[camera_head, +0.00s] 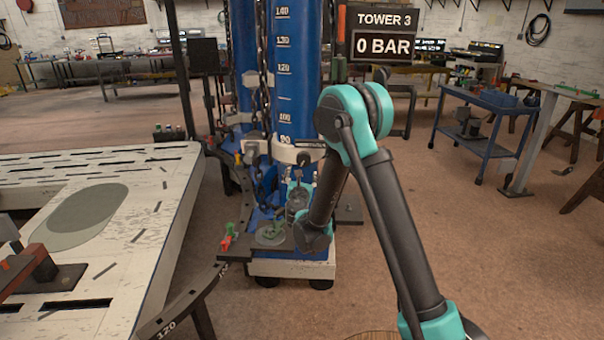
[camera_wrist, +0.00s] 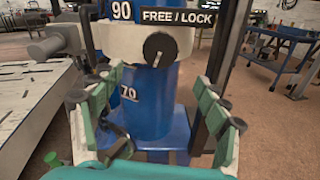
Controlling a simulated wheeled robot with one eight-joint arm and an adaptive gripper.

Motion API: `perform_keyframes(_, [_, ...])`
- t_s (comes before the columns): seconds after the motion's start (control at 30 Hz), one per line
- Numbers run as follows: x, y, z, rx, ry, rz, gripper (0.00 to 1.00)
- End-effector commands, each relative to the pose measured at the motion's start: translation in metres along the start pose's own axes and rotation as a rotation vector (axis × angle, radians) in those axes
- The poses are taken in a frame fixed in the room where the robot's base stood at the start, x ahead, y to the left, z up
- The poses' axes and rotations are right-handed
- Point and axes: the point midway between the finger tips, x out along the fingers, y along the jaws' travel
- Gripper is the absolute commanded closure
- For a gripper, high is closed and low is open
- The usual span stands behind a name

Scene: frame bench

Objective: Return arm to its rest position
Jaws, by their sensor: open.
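My gripper (camera_head: 298,190) is held out in front of the blue tower (camera_head: 296,75), low on its column. My teal and black arm is bent, with its elbow raised. In the wrist view my gripper (camera_wrist: 158,100) has its two teal fingers spread wide, with nothing between them. The blue tower (camera_wrist: 152,105) stands beyond the fingers, and I cannot tell whether they touch it. A black knob (camera_wrist: 160,47) on a white collar sits above the gap, under a FREE / LOCK label (camera_wrist: 178,17).
A white slotted frame table (camera_head: 150,200) fills the left, with a curved scale arm (camera_head: 190,300) at its edge. Chains (camera_head: 262,70) hang beside the tower. A sign (camera_head: 383,33) reads TOWER 3, 0 BAR. A blue cart (camera_head: 485,115) stands right; the floor before it is clear.

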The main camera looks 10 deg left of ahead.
Motion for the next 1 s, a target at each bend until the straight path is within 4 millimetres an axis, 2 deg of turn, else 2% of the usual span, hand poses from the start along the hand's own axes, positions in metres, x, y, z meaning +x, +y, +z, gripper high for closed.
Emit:
perform_keyframes(0.23, [0.000, -0.003, 0.002, 0.012, 0.002, -0.007, 0.25])
perform_keyframes(0.33, [-0.001, -0.022, 0.011, 0.082, 0.016, -0.045, 0.25])
perform_keyframes(0.47, [-0.010, -0.074, 0.032, 0.289, 0.049, -0.158, 0.25])
perform_keyframes(0.6, [-0.035, -0.142, 0.053, 0.586, 0.078, -0.324, 0.25])
perform_keyframes(0.67, [-0.049, -0.169, 0.058, 0.714, 0.085, -0.398, 0.25])
perform_keyframes(0.8, [-0.092, -0.225, 0.065, 1.007, 0.084, -0.572, 0.25])
perform_keyframes(0.87, [-0.112, -0.246, 0.065, 1.131, 0.078, -0.649, 0.25])
perform_keyframes(1.0, [-0.167, -0.285, 0.060, 1.415, 0.050, -0.833, 0.25])
